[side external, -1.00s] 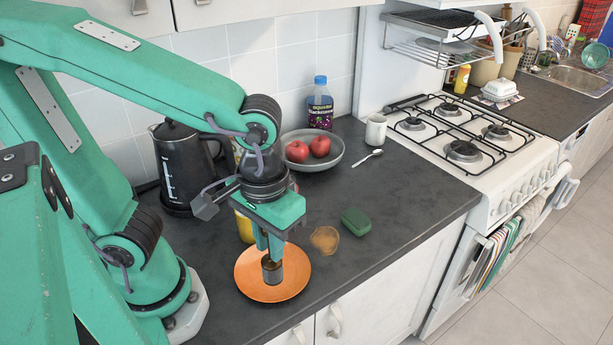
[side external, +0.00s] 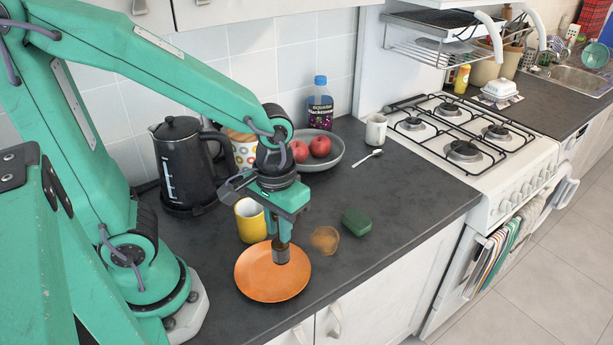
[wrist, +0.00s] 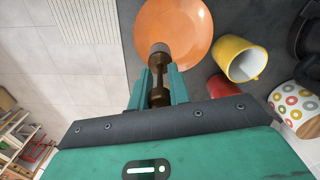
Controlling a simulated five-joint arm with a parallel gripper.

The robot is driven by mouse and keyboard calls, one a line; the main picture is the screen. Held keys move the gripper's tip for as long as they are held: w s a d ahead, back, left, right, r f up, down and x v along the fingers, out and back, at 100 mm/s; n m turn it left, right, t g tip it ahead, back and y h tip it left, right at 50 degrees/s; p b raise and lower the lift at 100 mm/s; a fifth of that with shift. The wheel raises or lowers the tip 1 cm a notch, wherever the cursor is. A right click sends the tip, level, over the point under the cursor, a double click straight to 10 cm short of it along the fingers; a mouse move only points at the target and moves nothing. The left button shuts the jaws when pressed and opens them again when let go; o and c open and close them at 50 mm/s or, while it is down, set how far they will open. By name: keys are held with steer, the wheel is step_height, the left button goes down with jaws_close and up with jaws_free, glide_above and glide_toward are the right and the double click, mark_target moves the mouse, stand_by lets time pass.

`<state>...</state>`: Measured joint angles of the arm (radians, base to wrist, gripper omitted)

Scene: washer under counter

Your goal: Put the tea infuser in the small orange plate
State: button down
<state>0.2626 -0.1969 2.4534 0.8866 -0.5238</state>
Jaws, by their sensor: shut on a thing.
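The small orange plate (side external: 262,278) lies on the dark counter in front of my arm. My gripper (side external: 281,240) points down over the plate's upper right part and is shut on the tea infuser (side external: 281,255), a small dark metal cylinder. In the wrist view the infuser (wrist: 158,62) sticks out beyond my fingertips (wrist: 158,85), with the orange plate (wrist: 180,25) behind it. Whether the infuser touches the plate or hangs just above it I cannot tell.
A yellow mug (side external: 250,222) stands just behind the plate. A black kettle (side external: 183,165), a patterned cup (side external: 244,150) and a grey bowl of red fruit (side external: 335,158) stand behind.

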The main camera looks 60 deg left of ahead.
steer(key=shift+w+a+f, duration=0.5)
steer(key=shift+w+a, duration=0.05)
steer(key=shift+a, duration=0.15)
steer(key=shift+w+a+f, duration=0.5)
steer(key=shift+w+a, duration=0.05)
steer(key=shift+a, duration=0.1)
steer(key=shift+f, duration=2)
steer(key=shift+f, duration=0.2)
steer(key=c, duration=1.3)
jaws_free()
steer(key=shift+r, duration=0.2)
steer(key=shift+r, duration=6)
steer(key=shift+r, duration=0.1)
